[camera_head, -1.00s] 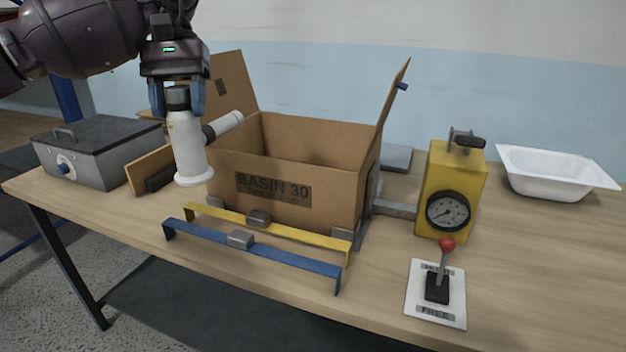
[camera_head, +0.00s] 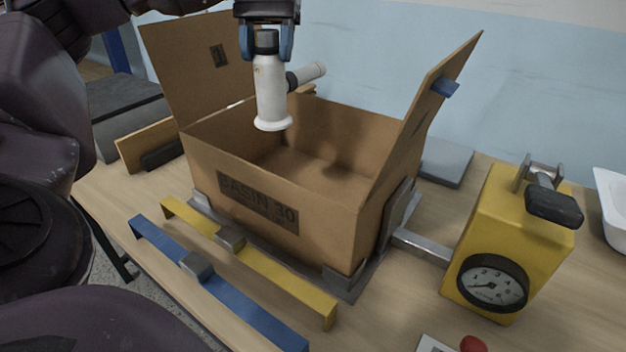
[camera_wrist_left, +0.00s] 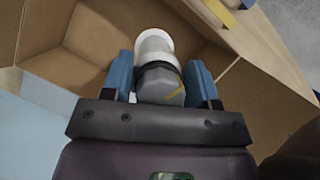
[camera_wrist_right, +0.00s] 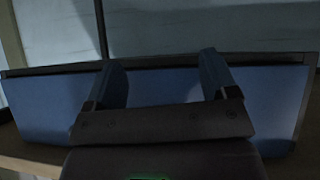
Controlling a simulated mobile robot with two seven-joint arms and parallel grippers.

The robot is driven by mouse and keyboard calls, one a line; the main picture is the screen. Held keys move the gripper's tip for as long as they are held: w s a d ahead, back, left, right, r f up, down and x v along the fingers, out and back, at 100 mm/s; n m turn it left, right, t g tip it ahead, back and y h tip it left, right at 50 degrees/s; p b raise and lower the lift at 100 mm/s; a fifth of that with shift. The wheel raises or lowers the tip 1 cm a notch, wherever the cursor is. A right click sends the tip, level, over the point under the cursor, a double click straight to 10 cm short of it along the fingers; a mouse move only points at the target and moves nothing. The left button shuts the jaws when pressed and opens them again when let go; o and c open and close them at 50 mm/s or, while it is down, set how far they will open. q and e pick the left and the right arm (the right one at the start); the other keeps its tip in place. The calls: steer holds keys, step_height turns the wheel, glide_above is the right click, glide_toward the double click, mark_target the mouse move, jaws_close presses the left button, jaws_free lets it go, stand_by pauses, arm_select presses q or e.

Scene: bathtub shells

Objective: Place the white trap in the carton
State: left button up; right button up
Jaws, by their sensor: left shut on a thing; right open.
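The white trap (camera_head: 270,92) is a white bottle-shaped body with a flared base, a dark collar and a side pipe. My left gripper (camera_head: 266,45) is shut on its dark top and holds it upright over the open carton (camera_head: 330,220). The trap's base appears above the carton's floor, inside the outline of its opening. The left wrist view shows the trap (camera_wrist_left: 155,50) between the blue fingers (camera_wrist_left: 161,80), with the carton's inside behind it. My right gripper (camera_wrist_right: 162,85) is open and empty in the right wrist view, in front of a blue panel.
The carton's flaps stand up at the left and right (camera_head: 425,100). Yellow (camera_head: 275,275) and blue (camera_head: 225,290) bars lie in front of it. A yellow gauge box (camera_head: 515,240) stands at right, a white basin (camera_head: 612,205) beyond. A grey box (camera_head: 125,110) is at left.

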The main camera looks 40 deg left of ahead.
mark_target(272, 127)
arm_select(q)
steer(key=shift+s+f+b, duration=0.1)
steer(key=shift+f+b, duration=0.45)
steer(key=shift+f, duration=0.9)
step_height(272, 127, down, 11)
steer(key=shift+f+b, duration=0.15)
steer(key=shift+b, duration=0.3)
step_height(272, 127, down, 6)
steer(key=shift+r+b, duration=0.2)
steer(key=shift+b, duration=0.15)
arm_select(e)
steer(key=f, duration=0.2)
steer(key=shift+s+d+f, duration=0.1)
steer(key=shift+s+f, duration=0.1)
steer(key=shift+f, duration=0.15)
arm_select(q)
steer(key=shift+f, duration=0.1)
steer(key=o, duration=1.1)
steer(key=shift+o, duration=0.8)
arm_select(e)
steer(key=shift+s+g, duration=0.3)
steer(key=shift+s, duration=0.05)
